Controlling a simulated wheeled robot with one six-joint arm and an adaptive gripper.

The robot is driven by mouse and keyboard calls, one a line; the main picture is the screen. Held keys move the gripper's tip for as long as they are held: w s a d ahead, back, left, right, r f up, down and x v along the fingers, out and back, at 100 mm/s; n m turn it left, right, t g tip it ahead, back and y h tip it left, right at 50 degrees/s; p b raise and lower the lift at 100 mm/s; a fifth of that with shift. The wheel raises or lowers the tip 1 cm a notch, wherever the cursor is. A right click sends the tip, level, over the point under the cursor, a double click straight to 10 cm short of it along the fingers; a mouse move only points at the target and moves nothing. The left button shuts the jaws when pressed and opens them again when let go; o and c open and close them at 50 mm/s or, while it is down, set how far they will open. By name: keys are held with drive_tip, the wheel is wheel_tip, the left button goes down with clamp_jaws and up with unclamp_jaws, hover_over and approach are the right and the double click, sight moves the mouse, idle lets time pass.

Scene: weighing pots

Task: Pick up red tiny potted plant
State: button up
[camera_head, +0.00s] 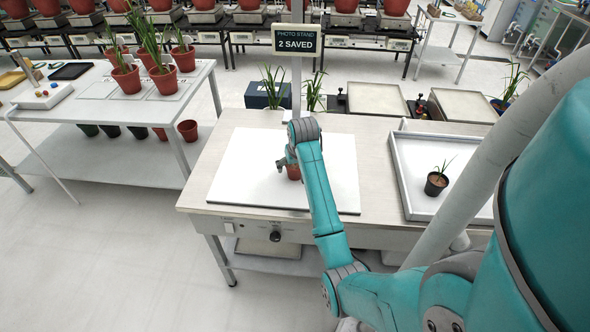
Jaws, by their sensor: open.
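A tiny red-brown pot (293,173) stands on the white board (235,180) of the photo stand. Its upper part and any leaves are hidden by my gripper and wrist. My gripper (285,163) is at the pot's top left, reaching down over it from above. Its fingers are small in this view and partly covered by the arm. It is open, and I cannot tell whether the fingers touch the pot.
A sign (296,40) reads "PHOTO STAND 2 SAVED". A tray (415,207) on the right holds a dark-potted plant (436,184). Leafy plants (272,90) stand behind the board. A left table (100,107) holds larger red pots. Floor at left front is clear.

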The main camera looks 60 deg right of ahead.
drive_tip(key=shift+f, duration=0.25)
drive_tip(key=shift+r, duration=0.1)
drive_tip(key=c, duration=1.3)
